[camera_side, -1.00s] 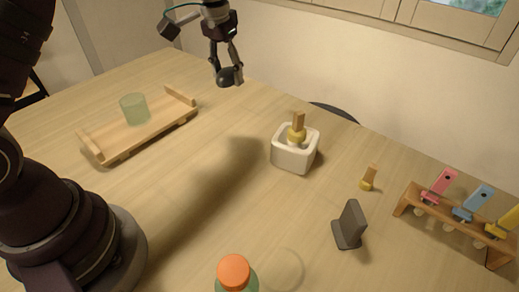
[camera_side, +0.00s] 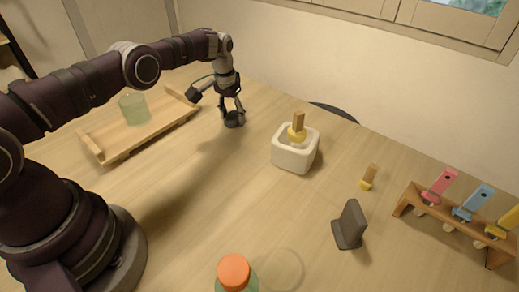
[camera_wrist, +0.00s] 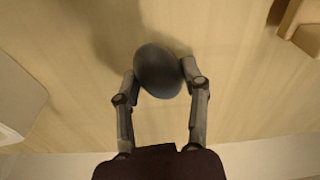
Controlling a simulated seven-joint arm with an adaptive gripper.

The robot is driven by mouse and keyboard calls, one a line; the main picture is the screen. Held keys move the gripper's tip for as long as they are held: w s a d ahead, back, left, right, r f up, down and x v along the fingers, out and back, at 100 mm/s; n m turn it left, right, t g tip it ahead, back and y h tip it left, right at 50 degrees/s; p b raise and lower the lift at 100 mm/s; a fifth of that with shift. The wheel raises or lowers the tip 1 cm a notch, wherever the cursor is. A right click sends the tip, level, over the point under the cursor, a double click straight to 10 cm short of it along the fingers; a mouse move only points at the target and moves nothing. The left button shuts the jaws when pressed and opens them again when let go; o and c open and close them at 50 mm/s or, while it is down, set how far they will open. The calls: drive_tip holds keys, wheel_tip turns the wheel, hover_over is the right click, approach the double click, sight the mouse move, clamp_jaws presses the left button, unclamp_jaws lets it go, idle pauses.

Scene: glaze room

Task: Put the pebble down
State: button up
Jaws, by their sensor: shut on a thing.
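The pebble (camera_wrist: 158,71) is dark grey, smooth and oval. In the wrist view it sits between the two fingertips of my gripper (camera_wrist: 158,82), which is shut on it. In the side view my gripper (camera_side: 233,112) points down near the back of the table, with the pebble (camera_side: 234,121) at its fingertips. The pebble is low, close to the tabletop; I cannot tell whether it touches.
A wooden tray (camera_side: 104,151) with a green glass (camera_side: 133,106) lies to the left. A white pot (camera_side: 293,156) holding a wooden-handled tool stands to the right.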

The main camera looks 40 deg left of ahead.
drive_tip(key=shift+f, duration=0.1)
drive_tip(key=o, duration=1.1)
drive_tip(key=shift+o, duration=0.2)
